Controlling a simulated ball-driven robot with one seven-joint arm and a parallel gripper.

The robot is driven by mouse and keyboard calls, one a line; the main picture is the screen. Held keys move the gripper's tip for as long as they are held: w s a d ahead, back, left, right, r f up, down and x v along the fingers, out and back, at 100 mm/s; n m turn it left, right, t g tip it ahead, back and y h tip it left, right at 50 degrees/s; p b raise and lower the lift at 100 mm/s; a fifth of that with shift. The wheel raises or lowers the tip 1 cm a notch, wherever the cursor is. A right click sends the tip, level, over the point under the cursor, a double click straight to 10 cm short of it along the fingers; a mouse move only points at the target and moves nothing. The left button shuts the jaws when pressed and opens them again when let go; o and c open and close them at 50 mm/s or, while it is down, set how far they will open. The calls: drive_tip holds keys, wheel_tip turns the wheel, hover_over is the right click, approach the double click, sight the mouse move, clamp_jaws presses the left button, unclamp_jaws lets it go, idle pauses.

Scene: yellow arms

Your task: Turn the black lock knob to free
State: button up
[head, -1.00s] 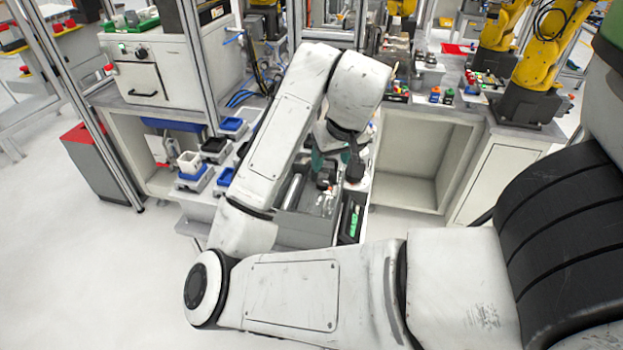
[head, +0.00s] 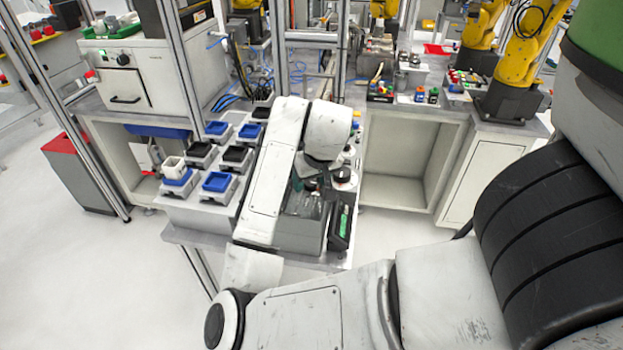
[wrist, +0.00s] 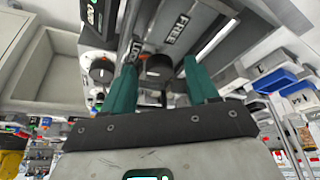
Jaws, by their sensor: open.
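The black lock knob (wrist: 158,70) sits on a grey fixture (wrist: 207,22) in the wrist view. A FREE label (wrist: 176,28) is printed above it, and a partly covered LOCK label (wrist: 136,47) is to its left. My gripper (wrist: 160,64) is open, with one teal finger on each side of the knob. I cannot tell whether either finger touches it. In the head view my gripper (head: 311,185) is mostly hidden by my arm, over the grey fixture (head: 296,238) at the bench's front edge. The knob cannot be made out there.
A round dial (wrist: 102,70) is left of the fingers in the wrist view. Blue and black trays (head: 218,182) stand on the bench left of my arm. A black tray with green items (head: 342,228) lies right of the fixture. An open cabinet (head: 400,160) is behind on the right.

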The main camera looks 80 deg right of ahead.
drive_tip(key=c, duration=1)
drive_tip(key=shift+c, duration=0.2)
drive_tip(key=m, duration=0.2)
drive_tip(key=m+g+h+b, duration=0.1)
drive_tip(key=m, duration=0.1)
drive_tip(key=shift+w+m+g, duration=0.2)
drive_tip(key=shift+m+g, duration=0.1)
drive_tip(key=m+g+b, duration=0.1)
drive_tip(key=m, duration=0.3)
drive_tip(key=shift+w+m+g, duration=0.1)
drive_tip(key=shift+m+g, duration=0.2)
drive_tip(key=shift+g, duration=0.1)
drive_tip(key=m, duration=0.2)
drive_tip(key=m+g+b, duration=0.1)
drive_tip(key=m, duration=0.1)
drive_tip(key=shift+w+m+g+y+b, duration=0.15)
drive_tip(key=shift+m+g+y+b, duration=0.65)
drive_tip(key=shift+m+g, duration=0.1)
drive_tip(key=shift+m, duration=1.5)
